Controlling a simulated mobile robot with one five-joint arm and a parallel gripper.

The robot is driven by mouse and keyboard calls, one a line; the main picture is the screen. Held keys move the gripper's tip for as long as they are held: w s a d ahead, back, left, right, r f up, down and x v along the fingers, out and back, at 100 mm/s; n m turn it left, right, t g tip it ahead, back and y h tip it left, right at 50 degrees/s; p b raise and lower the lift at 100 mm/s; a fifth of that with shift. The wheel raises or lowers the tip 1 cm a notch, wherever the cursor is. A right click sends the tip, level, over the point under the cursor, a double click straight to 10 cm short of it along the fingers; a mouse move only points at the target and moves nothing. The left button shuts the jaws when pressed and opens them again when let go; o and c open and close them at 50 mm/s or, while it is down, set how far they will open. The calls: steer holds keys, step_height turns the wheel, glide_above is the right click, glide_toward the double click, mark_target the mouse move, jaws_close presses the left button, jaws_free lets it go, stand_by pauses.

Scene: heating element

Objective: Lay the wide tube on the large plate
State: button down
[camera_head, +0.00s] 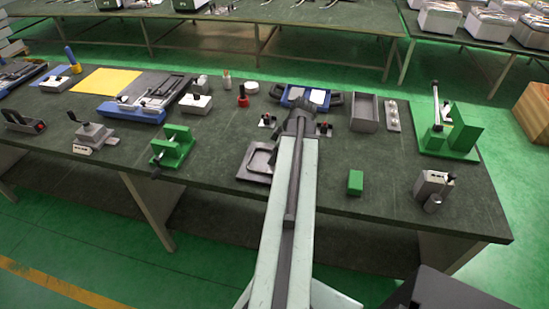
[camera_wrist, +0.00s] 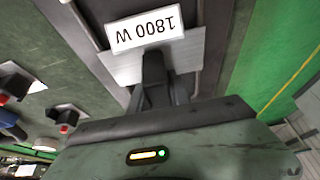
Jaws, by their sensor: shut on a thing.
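The wide tube (camera_head: 261,158) appears as a grey bent loop over the large plate (camera_head: 250,179), left of my arm. In the wrist view, its grey end piece (camera_wrist: 120,67) carries a white "1800 W" label. My gripper (camera_wrist: 153,65) is shut on this end piece, with its dark fingers close below the label. The plate shows in the wrist view as a darker surface (camera_wrist: 215,45) around the tube. My arm hides the right part of both in the head view. I cannot tell whether the tube touches the plate.
A grey open box (camera_head: 365,112) and a green block (camera_head: 355,182) are to the right. The table's front edge is close to the plate.

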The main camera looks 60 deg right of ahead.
steer(key=shift+f, duration=0.15)
steer(key=c, duration=1.2)
jaws_free()
steer(key=shift+r+p, duration=0.35)
steer(key=shift+r, duration=0.15)
steer(key=p+v, duration=1)
steer(key=v, duration=0.1)
steer(key=shift+s+r, duration=0.15)
